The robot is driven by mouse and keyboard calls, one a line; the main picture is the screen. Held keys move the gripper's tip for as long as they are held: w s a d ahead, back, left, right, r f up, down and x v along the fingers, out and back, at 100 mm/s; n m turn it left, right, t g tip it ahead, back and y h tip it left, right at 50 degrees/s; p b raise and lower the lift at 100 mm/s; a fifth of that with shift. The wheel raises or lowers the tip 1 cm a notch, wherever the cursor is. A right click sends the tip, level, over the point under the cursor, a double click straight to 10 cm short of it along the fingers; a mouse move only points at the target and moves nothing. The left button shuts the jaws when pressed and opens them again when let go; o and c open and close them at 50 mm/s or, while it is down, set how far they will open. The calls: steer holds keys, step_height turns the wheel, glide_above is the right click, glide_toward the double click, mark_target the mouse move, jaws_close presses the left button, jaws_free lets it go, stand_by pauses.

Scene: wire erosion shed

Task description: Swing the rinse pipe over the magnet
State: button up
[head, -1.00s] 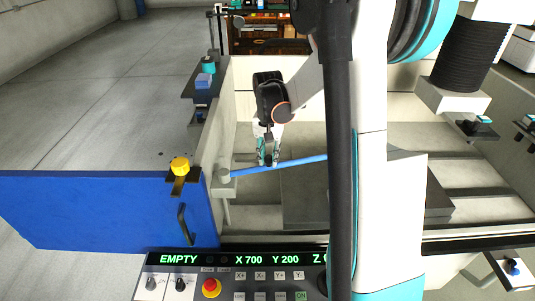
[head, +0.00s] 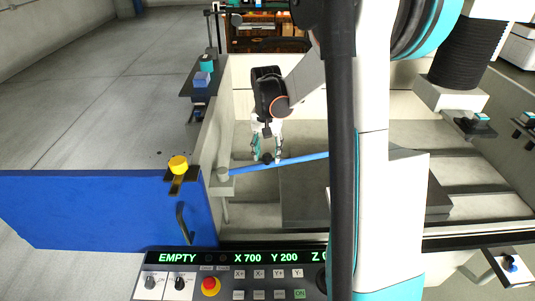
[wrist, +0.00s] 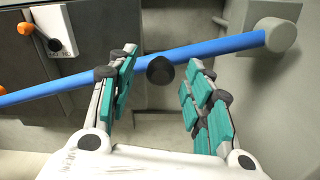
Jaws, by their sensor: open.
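The rinse pipe (head: 300,161) is a straight blue tube on a round grey pivot (head: 223,174) at the tank's left wall. Its far end is hidden behind my arm in the head view. A black knob (wrist: 160,70) sits on the pipe. My gripper (head: 266,159) is open, with a finger on each side of the knob and clear gaps in the wrist view (wrist: 160,60). A dark grey block (wrist: 95,30), possibly the magnet, has a white plate with an orange-tipped lever. In the wrist view the pipe crosses its lower edge.
The tank's left wall (head: 212,135) stands close beside the pivot. A control panel (head: 240,277) reading EMPTY is in front. My arm hides much of the tank's middle.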

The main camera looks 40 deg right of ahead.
step_height(320, 180, up, 11)
stand_by(0.4)
stand_by(0.4)
